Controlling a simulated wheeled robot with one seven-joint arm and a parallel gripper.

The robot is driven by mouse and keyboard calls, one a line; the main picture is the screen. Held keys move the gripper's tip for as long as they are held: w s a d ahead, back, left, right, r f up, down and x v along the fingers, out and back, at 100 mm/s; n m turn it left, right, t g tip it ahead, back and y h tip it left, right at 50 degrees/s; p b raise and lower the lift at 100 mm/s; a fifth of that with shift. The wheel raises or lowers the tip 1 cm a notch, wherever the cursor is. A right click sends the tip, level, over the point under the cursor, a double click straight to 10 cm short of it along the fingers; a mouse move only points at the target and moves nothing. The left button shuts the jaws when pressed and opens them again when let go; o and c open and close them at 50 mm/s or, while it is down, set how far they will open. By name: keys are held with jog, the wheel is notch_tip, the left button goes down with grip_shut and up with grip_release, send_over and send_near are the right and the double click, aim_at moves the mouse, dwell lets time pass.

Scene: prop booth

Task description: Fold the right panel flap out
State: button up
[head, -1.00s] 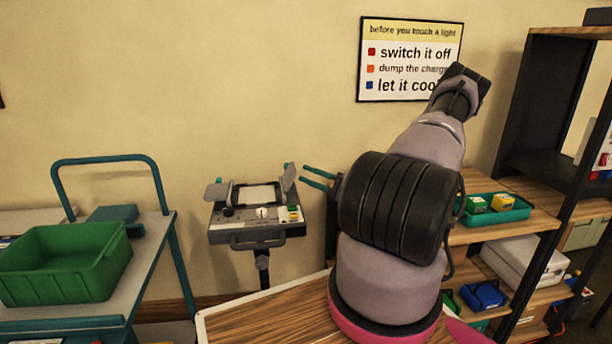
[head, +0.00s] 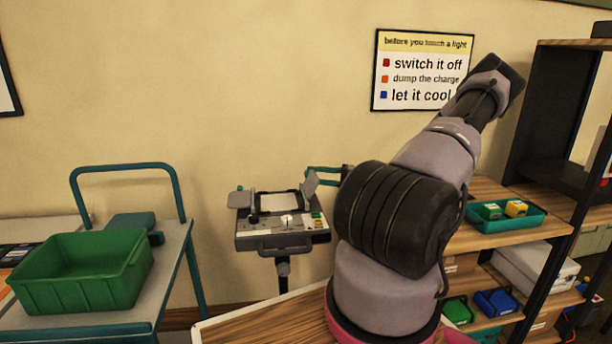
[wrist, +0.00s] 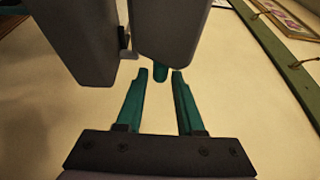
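The panel (head: 283,242) is a grey console on a stand, with a white sheet, buttons and a front handle. Its left flap (head: 239,199) sticks out at the left. Its right flap (head: 311,185) stands up steeply at the right edge. My gripper (head: 309,176) comes from the right, its teal fingers at the right flap's upper part. In the wrist view, my gripper (wrist: 160,73) is open. A small teal tab (wrist: 160,74) on a grey slab lies in line with the gap between the fingertips. I cannot tell whether the fingers touch it.
A green bin (head: 80,272) sits on a trolley (head: 172,262) at the left. A shelf unit (head: 545,130) with a teal tray (head: 530,218) stands at the right. A wooden tabletop (head: 270,325) is in front. A sign (head: 423,70) hangs on the wall.

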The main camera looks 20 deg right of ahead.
aim_at(307, 174)
jog(key=shift+x, duration=1.6)
jog(key=shift+c, duration=0.4)
grip_shut()
